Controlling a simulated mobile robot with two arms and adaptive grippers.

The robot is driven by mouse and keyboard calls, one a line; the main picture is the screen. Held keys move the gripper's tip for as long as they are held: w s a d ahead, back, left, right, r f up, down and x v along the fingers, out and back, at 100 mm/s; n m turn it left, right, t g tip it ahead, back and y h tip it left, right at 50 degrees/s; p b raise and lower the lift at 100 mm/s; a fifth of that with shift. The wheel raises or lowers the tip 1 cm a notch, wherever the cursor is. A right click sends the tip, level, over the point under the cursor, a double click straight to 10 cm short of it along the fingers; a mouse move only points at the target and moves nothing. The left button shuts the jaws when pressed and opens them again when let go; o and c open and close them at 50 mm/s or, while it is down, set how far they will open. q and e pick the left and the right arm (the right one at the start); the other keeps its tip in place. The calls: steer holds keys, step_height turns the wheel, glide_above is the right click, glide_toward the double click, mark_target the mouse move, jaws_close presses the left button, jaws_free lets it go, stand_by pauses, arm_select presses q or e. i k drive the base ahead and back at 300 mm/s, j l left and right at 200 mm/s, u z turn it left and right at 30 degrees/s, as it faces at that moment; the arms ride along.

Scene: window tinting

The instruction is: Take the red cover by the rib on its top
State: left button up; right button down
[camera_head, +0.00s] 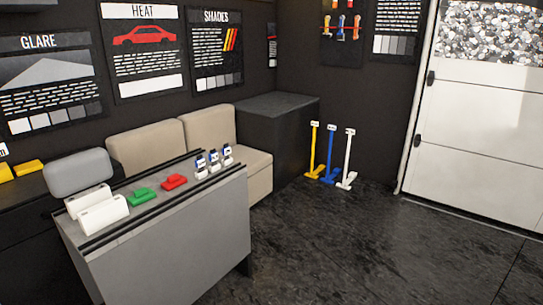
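The red cover (174,182) lies on top of the grey counter (190,247), near its middle, with a small raised rib on its upper side. A similar green cover (142,196) lies just to its left, apart from it. Neither of my grippers shows in the head view, so nothing of mine is seen near the red cover.
White blocks (102,213) stand at the counter's left end, and several small bottles (213,160) stand to the right of the red cover. Dark rails (150,222) run along the counter. A beige sofa (148,147) is behind; dark floor (370,245) is open at right.

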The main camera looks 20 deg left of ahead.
mark_target(174, 182)
steer(key=i+u, duration=0.15)
steer(key=i, duration=0.3)
steer(key=i+l+u, duration=0.15)
steer(key=i, duration=0.3)
steer(key=i+l+u, duration=0.15)
steer(key=i, duration=0.3)
steer(key=i+l+u, duration=0.15)
steer(key=i, duration=0.3)
